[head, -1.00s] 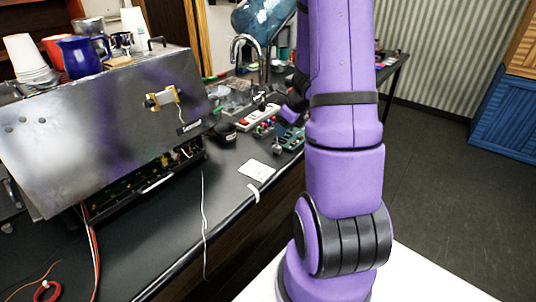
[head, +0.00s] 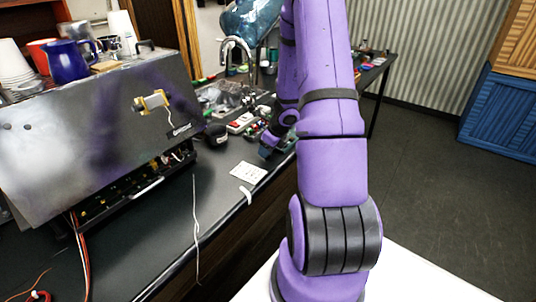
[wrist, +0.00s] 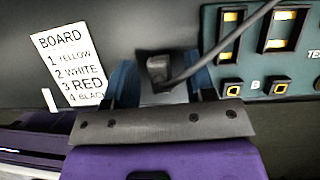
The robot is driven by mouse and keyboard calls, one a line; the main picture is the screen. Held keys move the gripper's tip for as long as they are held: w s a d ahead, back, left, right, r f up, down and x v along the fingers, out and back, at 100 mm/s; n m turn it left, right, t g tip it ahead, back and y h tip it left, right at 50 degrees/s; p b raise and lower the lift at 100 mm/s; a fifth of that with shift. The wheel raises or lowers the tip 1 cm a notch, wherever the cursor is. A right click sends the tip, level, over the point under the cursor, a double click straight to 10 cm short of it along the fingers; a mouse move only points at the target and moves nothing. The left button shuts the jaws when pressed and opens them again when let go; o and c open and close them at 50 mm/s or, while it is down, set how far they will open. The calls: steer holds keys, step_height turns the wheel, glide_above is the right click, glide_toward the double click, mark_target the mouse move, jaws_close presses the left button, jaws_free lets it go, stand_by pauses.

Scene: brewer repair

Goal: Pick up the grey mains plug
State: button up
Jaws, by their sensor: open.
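The grey mains plug (wrist: 158,68) lies on the dark bench in the wrist view, with its dark cable (wrist: 225,50) running up to the right. My gripper (wrist: 163,85) is open, its two blue fingers standing apart on either side of the plug. I cannot tell whether either finger touches it. In the head view my gripper (head: 268,148) is low over the bench near its front edge, partly behind my own arm. The plug cannot be made out there.
A printed card (wrist: 77,65) lies left of the gripper; it also shows in the head view (head: 248,172). A green test panel (wrist: 265,50) with switches and sockets is close on the right. The steel brewer (head: 95,130) stands left, and a tap (head: 240,60) rises behind.

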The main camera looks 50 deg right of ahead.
jaws_close()
steer(key=shift+r, duration=0.1)
stand_by(0.4)
